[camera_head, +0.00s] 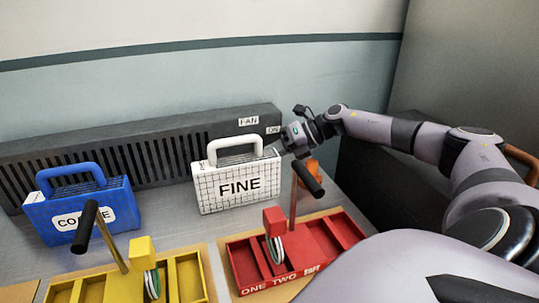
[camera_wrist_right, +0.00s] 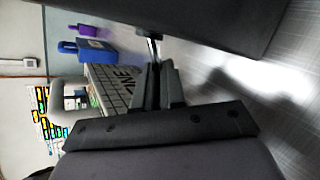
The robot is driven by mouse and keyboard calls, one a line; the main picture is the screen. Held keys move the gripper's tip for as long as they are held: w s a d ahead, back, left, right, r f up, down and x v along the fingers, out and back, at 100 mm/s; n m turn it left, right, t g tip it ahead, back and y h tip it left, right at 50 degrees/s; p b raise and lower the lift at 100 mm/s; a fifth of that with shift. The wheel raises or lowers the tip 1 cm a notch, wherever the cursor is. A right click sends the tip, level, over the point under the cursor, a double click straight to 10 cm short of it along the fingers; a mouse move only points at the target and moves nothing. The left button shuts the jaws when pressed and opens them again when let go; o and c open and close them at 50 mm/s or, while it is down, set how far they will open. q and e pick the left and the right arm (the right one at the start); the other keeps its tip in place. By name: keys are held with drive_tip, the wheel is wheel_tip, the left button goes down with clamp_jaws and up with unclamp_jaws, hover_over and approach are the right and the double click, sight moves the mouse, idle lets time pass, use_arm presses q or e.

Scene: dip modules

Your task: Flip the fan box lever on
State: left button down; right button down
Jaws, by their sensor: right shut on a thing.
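The fan box (camera_head: 150,148) is a long dark slotted unit along the back wall, with FAN and ON labels (camera_head: 273,129) near its right end. In the right wrist view, my right gripper (camera_wrist_right: 157,80) is shut on a thin metallic lever (camera_wrist_right: 152,46) that sticks out by a dark surface. The lever is mostly hidden in the head view, and I cannot tell its position against the ON label. My left gripper is not in view.
A blue case (camera_head: 80,207) stands to the left. A yellow tray (camera_head: 190,278) and a red tray (camera_head: 243,266), with black-handled rods, are in front. An orange object (camera_head: 311,171) sits below my right wrist.

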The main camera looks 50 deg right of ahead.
drive_tip(key=shift+s+a+f+g, duration=0.15)
drive_tip(key=shift+f+g, duration=0.15)
drive_tip(key=shift+r+p, duration=0.4)
drive_tip(key=shift+p, duration=0.45)
drive_tip(key=r+m+g+p, duration=0.1)
drive_tip(key=p, duration=0.2)
drive_tip(key=shift+r+m+g+y+p, duration=0.1)
drive_tip(key=shift+m+g+y+p, duration=0.2)
drive_tip(key=shift+m+y+p, duration=0.1)
drive_tip(key=shift+r+m+g+p, duration=0.15)
drive_tip(key=shift+m+g+p, duration=0.15)
drive_tip(key=shift+m+g, duration=0.15)
drive_tip(key=shift+r+m+g+y, duration=0.35)
drive_tip(key=shift+m+g+y, duration=0.2)
drive_tip(key=shift+g, duration=0.1)
drive_tip(key=c, duration=1.2)
unclamp_jaws()
drive_tip(key=shift+r, duration=0.15)
